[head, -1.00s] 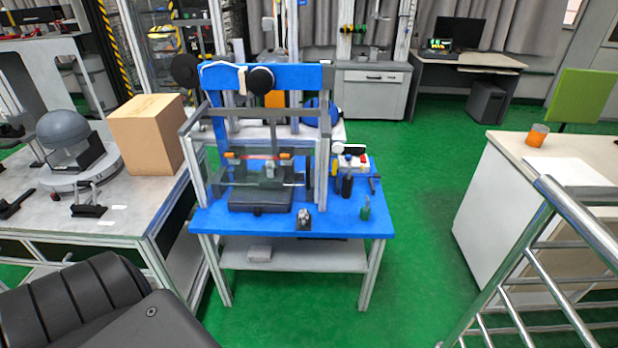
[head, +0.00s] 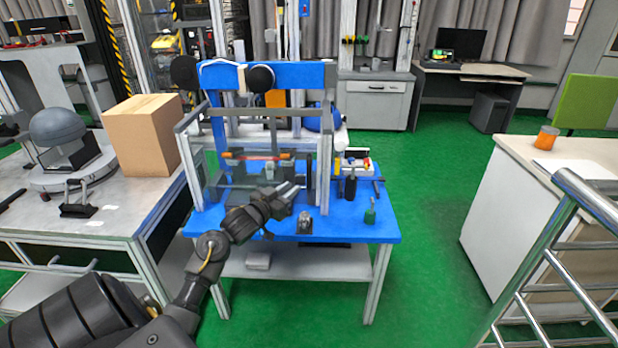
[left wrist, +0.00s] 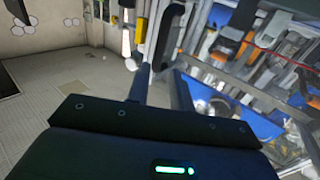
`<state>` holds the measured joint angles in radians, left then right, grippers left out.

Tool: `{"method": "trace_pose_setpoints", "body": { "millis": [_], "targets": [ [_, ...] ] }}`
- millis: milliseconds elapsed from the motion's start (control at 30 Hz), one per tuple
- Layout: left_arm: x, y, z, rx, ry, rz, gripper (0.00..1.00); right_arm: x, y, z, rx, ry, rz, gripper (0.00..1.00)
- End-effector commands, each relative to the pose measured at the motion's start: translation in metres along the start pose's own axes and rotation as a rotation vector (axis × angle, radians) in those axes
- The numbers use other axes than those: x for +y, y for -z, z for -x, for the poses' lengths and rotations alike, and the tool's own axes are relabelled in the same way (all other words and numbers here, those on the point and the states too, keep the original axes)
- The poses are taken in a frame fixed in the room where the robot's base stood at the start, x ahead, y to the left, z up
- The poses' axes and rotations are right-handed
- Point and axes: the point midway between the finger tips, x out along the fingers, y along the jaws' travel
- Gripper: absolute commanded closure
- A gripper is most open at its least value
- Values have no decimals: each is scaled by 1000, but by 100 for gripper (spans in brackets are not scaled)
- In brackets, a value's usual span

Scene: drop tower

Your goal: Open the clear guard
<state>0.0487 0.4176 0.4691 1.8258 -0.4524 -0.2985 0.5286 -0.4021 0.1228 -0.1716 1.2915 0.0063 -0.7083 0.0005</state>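The drop tower (head: 285,75) stands on a blue-topped table, with a blue crossbeam and a metal frame. The clear guard (head: 237,172) is a see-through panel in the front of the frame, and it looks closed. Orange and grey parts show behind it. My left gripper (head: 288,191) is in front of the guard's lower right part, above the table's front. It appears to hold nothing; its finger gap is unclear. My right gripper is not in view.
A small metal part (head: 305,223), a green bottle (head: 370,212) and a black bottle (head: 350,186) stand on the blue tabletop (head: 340,230). A cardboard box (head: 143,135) is on the left bench. A metal railing (head: 560,215) is at right. Green floor lies between.

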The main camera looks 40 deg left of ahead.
Motion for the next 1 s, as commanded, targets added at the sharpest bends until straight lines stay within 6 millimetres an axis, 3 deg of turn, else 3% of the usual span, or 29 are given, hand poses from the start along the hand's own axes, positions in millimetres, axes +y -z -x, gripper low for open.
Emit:
{"method": "trace_pose_setpoints", "body": {
  "millis": [533, 700, 1000],
  "targets": [
    [0, -1, -89, 0, 1, 1, 78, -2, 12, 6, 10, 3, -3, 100],
    [0, -1, -102, -1, 1, 1, 78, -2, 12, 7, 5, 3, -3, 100],
    [1, -1, -104, -1, 1, -1, 78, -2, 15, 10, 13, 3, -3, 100]
  ]
}}
